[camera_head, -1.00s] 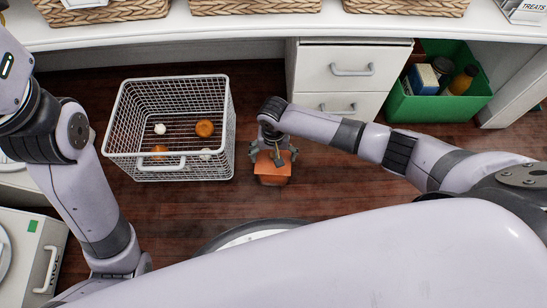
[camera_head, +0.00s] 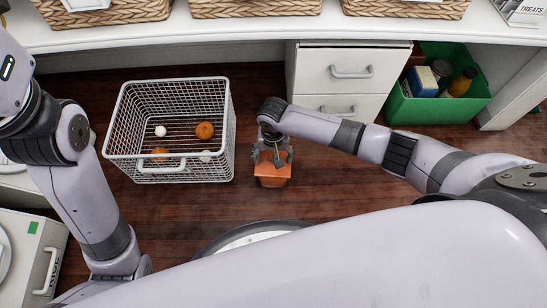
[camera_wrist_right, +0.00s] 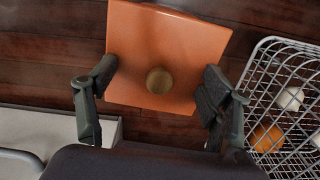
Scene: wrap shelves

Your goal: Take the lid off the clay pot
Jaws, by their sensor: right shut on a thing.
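The orange clay pot (camera_head: 272,181) stands on the dark wooden floor, right of the wire basket. Its square orange lid (camera_wrist_right: 150,35) with a round wooden knob (camera_wrist_right: 159,80) fills the middle of the right wrist view. My right gripper (camera_head: 272,160) is over the pot from above. In the right wrist view its two fingers (camera_wrist_right: 160,72) sit at opposite edges of the lid, shut on it, with the knob between them. The pot's body below is mostly hidden by the lid. My left arm shows at the left, but its gripper is out of view.
A wire basket (camera_head: 171,172) with orange and white balls stands close left of the pot. White drawers (camera_head: 350,69) stand behind, and a green bin (camera_head: 437,108) is at the back right. Bare floor lies right of the pot.

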